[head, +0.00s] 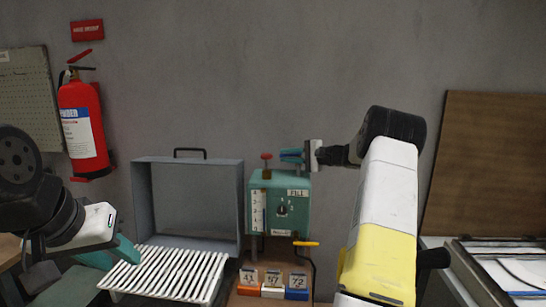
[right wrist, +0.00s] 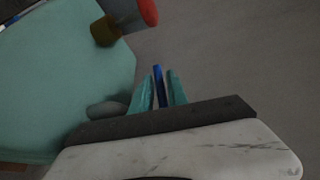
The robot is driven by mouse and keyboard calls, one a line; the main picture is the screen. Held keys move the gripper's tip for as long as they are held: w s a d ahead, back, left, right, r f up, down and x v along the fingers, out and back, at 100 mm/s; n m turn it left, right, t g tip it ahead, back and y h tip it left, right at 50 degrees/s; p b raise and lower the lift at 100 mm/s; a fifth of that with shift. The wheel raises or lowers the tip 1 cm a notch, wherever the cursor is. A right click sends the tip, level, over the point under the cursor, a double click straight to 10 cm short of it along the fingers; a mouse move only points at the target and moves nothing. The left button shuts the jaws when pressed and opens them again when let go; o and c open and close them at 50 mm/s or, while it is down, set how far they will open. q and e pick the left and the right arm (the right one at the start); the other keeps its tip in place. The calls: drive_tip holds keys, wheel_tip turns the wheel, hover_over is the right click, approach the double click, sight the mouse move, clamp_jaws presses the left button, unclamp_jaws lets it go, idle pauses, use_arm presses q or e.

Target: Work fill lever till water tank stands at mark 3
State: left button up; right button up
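The teal water tank (head: 298,215) stands at the middle back with a white FILL label. A pale gauge strip (head: 258,212) with small marks runs down its left front; I cannot read the water level. A blue fill lever (right wrist: 159,88) shows in the right wrist view between the teal fingers of my right gripper (right wrist: 160,84). These fingers lie close along both its sides and look shut on it. In the head view my right gripper (head: 291,156) is above the tank's top right. My left gripper (head: 122,252) is low at left, beside the slatted rack; its finger gap is unclear.
A red knob (head: 266,156) stands on the tank's top, close left of the right fingers. A yellow-handled tap (head: 306,244) sticks out below. A grey open case (head: 189,160), white slatted rack (head: 165,275) and numbered blocks (head: 272,292) are nearby. A fire extinguisher (head: 82,125) hangs at left.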

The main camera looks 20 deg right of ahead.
drive_tip(key=v, duration=0.7)
drive_tip(key=shift+s+d, duration=0.25)
idle(7.0)
